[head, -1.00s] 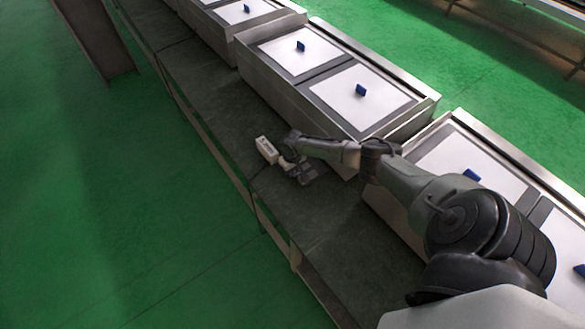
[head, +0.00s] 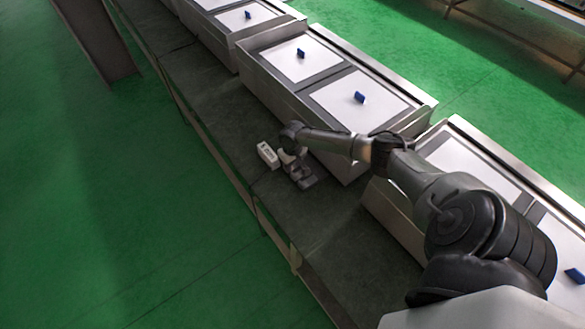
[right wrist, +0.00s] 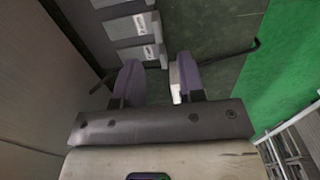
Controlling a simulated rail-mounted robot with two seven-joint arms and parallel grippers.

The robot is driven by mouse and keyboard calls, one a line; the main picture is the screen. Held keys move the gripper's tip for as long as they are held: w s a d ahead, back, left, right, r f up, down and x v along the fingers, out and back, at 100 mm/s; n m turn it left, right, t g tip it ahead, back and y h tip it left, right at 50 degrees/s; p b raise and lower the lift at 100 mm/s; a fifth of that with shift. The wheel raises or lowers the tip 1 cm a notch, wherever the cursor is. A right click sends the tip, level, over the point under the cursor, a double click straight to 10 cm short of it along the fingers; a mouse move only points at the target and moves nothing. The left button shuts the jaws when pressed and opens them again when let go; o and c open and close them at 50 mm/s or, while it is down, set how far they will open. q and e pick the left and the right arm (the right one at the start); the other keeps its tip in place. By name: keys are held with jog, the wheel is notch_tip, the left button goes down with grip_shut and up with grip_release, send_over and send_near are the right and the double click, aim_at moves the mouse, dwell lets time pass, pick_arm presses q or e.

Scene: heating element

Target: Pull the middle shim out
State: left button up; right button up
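In the head view a small pale block (head: 268,154) with dark marks on its top lies on the dark bench. My right gripper (head: 299,172) is just to its right, low over the bench. In the right wrist view several grey blocks with pale labels, one of them here (right wrist: 132,25), stand in a row beyond the fingers. I cannot tell which one is the middle shim. My right gripper (right wrist: 157,84) is open, with a gap between its purple fingers and no object seen held. A bright white patch shows at the right finger. My left gripper is not in view.
A metal unit (head: 268,78) with white panels and blue handles stands behind the right arm. Another unit (head: 385,205) is to its right. The dark bench top (head: 345,235) is clear in front. Its edge drops to the green floor (head: 120,200).

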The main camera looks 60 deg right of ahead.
notch_tip(320, 180, up, 6)
jog(key=shift+f+p, duration=0.2)
jog(key=shift+p, duration=0.35)
dwell(0.3)
